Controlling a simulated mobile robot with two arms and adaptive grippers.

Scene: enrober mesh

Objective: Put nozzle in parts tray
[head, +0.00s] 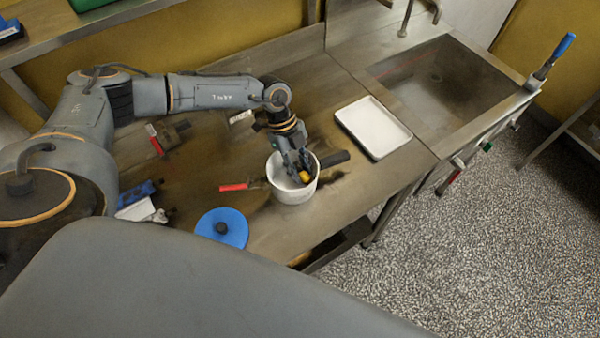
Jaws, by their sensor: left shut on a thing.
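My left gripper (302,172) reaches down into the mouth of a white round tub (293,192) on the steel bench. Its fingers are shut on a small yellow piece, the nozzle (305,177), which shows at the fingertips inside the rim. The fingers hide part of the nozzle, and I cannot tell whether it touches the tub. The parts tray (373,128), white, shallow and rectangular, lies empty to the right of the tub, near the sink. My right gripper is not in view.
A black handle-like thing (335,159) lies close by the tub's right side. A red-handled tool (234,187) lies left of it. A blue round lid (222,228) sits at the front edge. A sink basin (427,84) is beyond the tray.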

